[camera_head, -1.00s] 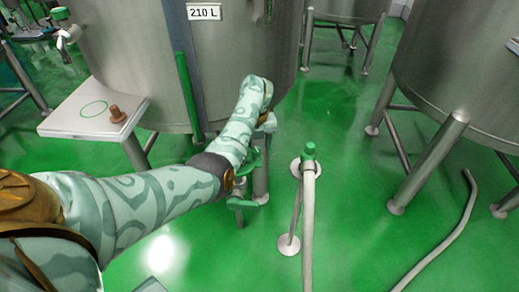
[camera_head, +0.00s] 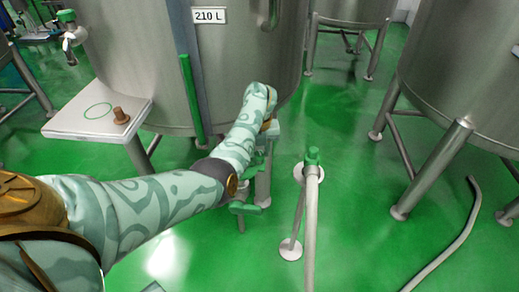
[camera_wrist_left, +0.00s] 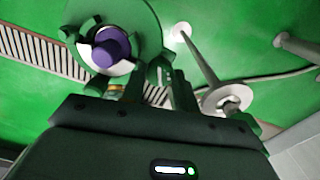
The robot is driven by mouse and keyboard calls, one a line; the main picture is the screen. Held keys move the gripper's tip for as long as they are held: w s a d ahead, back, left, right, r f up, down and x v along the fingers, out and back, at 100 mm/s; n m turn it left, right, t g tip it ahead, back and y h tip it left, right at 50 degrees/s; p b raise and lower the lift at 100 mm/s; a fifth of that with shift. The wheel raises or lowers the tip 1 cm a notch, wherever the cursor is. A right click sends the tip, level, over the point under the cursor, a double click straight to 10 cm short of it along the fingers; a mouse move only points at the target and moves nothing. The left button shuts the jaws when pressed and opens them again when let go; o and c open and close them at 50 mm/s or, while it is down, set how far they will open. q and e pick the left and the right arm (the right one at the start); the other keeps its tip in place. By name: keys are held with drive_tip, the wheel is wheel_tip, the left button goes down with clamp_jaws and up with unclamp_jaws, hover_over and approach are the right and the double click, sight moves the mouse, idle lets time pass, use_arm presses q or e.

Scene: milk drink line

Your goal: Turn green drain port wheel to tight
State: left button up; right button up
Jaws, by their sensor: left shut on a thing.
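The green wheel (camera_wrist_left: 150,25) shows at the upper left of the left wrist view, with a purple round piece (camera_wrist_left: 112,46) at its middle. My left gripper (camera_wrist_left: 156,82) is at the lower right of the wheel, with its dark fingers shut on the wheel's rim. In the head view my left arm reaches under the steel tank (camera_head: 245,55) marked 210 L. Its forearm hides most of the gripper and wheel there. Green parts (camera_head: 244,208) show just below the forearm. My right gripper is not in view.
A white shelf (camera_head: 70,122) with a brown peg (camera_head: 121,116) juts out at left. Another steel tank (camera_head: 465,70) stands at right.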

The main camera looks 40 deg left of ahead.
use_arm(q)
drive_tip(key=m+p, duration=0.1)
drive_tip(key=m, duration=0.1)
drive_tip(key=shift+d+r+m, duration=0.1)
drive_tip(key=shift+m, duration=1.2)
drive_tip(key=shift+m+p, duration=0.3)
drive_tip(key=shift+m, duration=0.2)
drive_tip(key=m+p, duration=0.1)
drive_tip(key=m, duration=0.2)
drive_tip(key=shift+m, duration=0.3)
drive_tip(key=m+p, duration=0.1)
drive_tip(key=m, duration=0.3)
drive_tip(key=shift+m, duration=0.3)
drive_tip(key=m, duration=0.5)
drive_tip(key=shift+p, duration=0.35)
drive_tip(key=shift+m, duration=2.1)
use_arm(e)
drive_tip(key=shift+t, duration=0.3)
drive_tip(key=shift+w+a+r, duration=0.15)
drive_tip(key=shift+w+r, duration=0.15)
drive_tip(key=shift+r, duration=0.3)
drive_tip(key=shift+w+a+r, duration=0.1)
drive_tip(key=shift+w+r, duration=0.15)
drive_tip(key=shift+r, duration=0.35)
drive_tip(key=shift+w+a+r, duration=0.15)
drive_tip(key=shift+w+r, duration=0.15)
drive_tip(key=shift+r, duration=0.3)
use_arm(q)
drive_tip(key=shift+m, duration=0.3)
